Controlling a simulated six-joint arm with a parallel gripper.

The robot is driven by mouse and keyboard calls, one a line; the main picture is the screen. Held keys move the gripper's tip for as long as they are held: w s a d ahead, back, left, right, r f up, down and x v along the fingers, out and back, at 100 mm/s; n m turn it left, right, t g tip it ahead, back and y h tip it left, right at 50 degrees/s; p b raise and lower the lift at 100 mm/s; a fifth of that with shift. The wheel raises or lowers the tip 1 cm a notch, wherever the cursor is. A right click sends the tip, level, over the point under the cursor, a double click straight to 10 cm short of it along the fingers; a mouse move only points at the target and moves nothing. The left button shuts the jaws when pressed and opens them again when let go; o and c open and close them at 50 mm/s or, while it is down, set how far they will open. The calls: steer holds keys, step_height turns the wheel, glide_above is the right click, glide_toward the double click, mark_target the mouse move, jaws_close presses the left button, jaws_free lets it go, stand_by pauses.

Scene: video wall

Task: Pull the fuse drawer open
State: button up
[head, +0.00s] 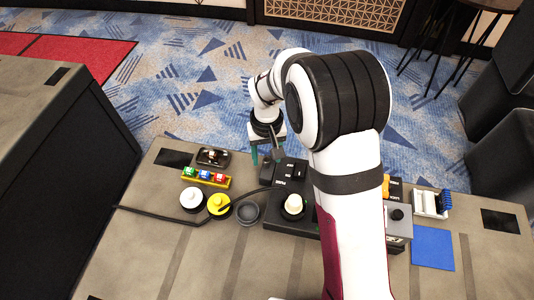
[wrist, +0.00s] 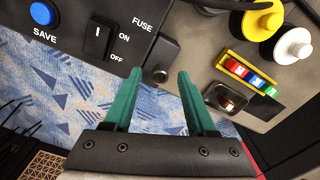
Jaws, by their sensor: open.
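In the wrist view, the word FUSE is printed on the dark panel (wrist: 120,45), beside a dark grey block, the fuse drawer (wrist: 165,52). A small round metal knob (wrist: 160,75) shows on the block's near end. I cannot tell whether the drawer is pulled out at all. My gripper (wrist: 159,74) is open, with green fingers on either side of the knob in the picture. No contact shows. In the head view my gripper (head: 267,156) hangs at the table's far edge, beside the panel; my arm hides part of the panel.
A blue SAVE button (wrist: 43,13) and an ON/OFF rocker switch (wrist: 97,40) sit near the drawer. A yellow strip of coloured blocks (head: 205,178), a white knob (head: 193,200), a yellow knob (head: 219,206) and a black cable (head: 160,213) lie left of the panel.

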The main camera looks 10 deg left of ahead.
steer(key=shift+f, duration=0.1)
jaws_close()
stand_by(1.4)
